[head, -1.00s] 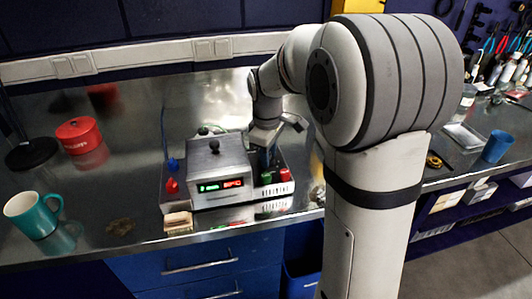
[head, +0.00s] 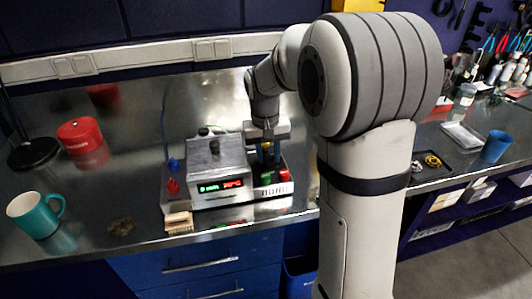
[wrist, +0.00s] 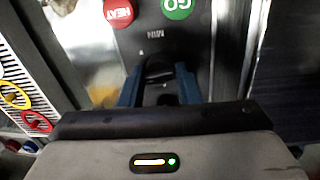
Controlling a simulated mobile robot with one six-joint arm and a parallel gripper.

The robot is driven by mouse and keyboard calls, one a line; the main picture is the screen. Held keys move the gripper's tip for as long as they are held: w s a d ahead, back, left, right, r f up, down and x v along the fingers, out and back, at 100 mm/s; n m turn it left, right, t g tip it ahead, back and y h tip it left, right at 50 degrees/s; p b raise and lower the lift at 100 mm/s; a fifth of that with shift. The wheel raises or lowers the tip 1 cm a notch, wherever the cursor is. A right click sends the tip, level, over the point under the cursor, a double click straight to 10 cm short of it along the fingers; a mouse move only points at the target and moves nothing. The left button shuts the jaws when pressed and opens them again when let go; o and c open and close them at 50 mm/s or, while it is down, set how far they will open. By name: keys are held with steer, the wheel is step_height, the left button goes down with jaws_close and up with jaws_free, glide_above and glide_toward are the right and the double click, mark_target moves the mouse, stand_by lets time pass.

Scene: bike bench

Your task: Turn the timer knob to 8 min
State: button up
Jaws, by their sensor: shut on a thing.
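The timer knob (wrist: 160,72) is dark and sits below the printed word MIN in the wrist view. The blue fingertips of my gripper (wrist: 160,88) stand on both sides of the knob and are shut on it. In the head view my gripper (head: 266,152) points down over the right part of the grey bench device (head: 218,160) and hides the knob. The device's display (head: 220,186) has green characters that seem to read "8 min", though they are too small to be sure, with red characters beside them.
A green GO button (wrist: 178,8) and a red HEAT button (wrist: 118,12) are close to the knob. A red switch (head: 172,187) is on the device's left. A teal mug (head: 35,215), a red tin (head: 80,136) and a blue cup (head: 496,146) stand farther off on the bench.

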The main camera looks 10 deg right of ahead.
steer(key=m, duration=0.5)
steer(key=shift+s+f+m+g, duration=0.1)
steer(key=shift+f+m+g, duration=0.05)
steer(key=shift+m+g, duration=0.15)
steer(key=shift+m, duration=2.1)
steer(key=o, duration=0.7)
steer(key=shift+a, duration=0.1)
steer(key=shift+o, duration=1.2)
steer(key=shift+p, duration=0.3)
